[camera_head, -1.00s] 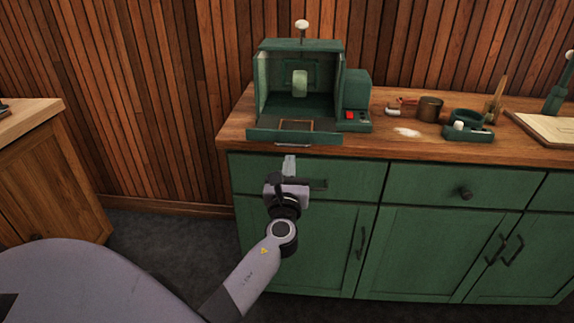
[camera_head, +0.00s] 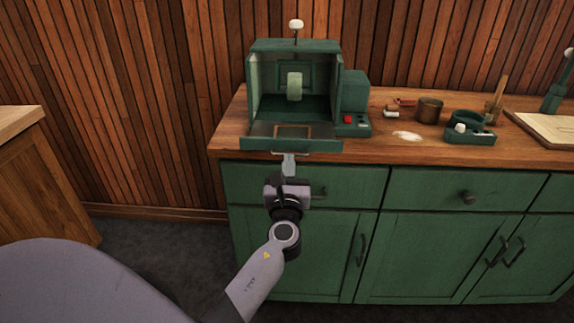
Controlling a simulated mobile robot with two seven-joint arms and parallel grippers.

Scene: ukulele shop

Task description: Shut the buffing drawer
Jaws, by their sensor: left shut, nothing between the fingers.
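The buffing drawer (camera_head: 262,145) is a shallow green tray at the bottom front of the green buffing cabinet (camera_head: 294,46). It stands out past the cabinet toward me, and its front panel is near the counter's front edge. A thin pale handle (camera_head: 304,153) runs along the lower front of the drawer. My left gripper (camera_head: 289,157) is shut and empty, pointing up at the middle of the drawer front. Its fingertips overlap the handle in the picture; I cannot tell whether they touch it. My right gripper is not in view.
The wooden counter (camera_head: 405,153) carries a brown cup (camera_head: 430,109), a green tray with small items (camera_head: 470,133) and a white powder patch (camera_head: 407,136), all right of the cabinet. Green cupboards (camera_head: 433,240) stand below. A wooden cabinet (camera_head: 40,185) is at far left.

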